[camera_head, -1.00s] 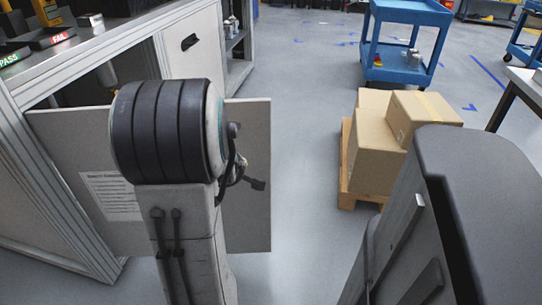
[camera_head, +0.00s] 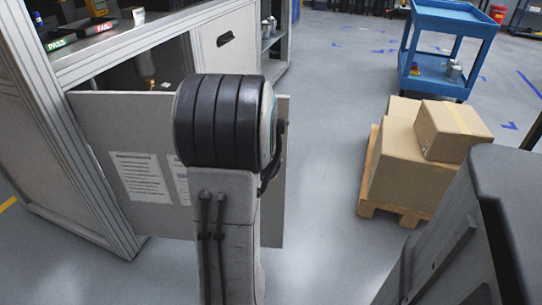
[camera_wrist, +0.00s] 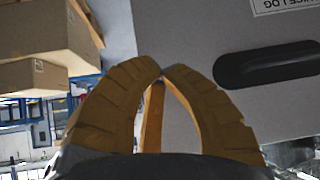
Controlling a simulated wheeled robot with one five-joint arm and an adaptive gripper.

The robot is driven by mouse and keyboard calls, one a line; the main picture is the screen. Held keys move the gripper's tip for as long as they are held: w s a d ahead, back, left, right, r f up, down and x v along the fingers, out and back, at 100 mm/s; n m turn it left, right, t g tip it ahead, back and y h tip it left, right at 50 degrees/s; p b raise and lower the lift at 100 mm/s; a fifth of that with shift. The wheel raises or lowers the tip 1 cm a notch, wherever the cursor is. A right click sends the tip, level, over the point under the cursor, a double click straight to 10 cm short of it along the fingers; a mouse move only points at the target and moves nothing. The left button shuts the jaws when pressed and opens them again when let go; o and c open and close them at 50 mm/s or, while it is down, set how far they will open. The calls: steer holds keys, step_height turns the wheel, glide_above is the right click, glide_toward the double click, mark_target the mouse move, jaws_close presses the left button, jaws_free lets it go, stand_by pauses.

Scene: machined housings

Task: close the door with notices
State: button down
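The door with notices (camera_head: 120,130) is a flat grey panel standing open, sticking out from the workbench cabinet. White printed sheets (camera_head: 140,178) are on its face; a second sheet is partly hidden by my arm. In the wrist view the grey door panel (camera_wrist: 200,35) fills the right side, with a dark oblong handle (camera_wrist: 268,64) and the corner of a notice (camera_wrist: 285,5). My gripper (camera_wrist: 161,76) has its two brown fingers curved together, tips meeting, with nothing seen between them. It is in front of the panel, left of the handle; contact cannot be told. The head view hides the gripper behind my arm.
The cabinet (camera_head: 130,45) has a dark opening behind the door and another panel with a handle slot. Cardboard boxes (camera_head: 405,160) stand on a wooden pallet (camera_head: 370,205) to the right. A blue cart (camera_head: 440,60) is behind them. Floor between door and pallet is clear.

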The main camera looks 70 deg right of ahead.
steer(key=d+r+b+x, duration=0.1)
steer(key=r+x, duration=0.1)
steer(key=x, duration=1.1)
steer(key=shift+w+d+m+b, duration=0.25)
steer(key=shift+d+m+b, duration=0.05)
steer(key=shift+b, duration=0.1)
steer(key=shift+d, duration=0.1)
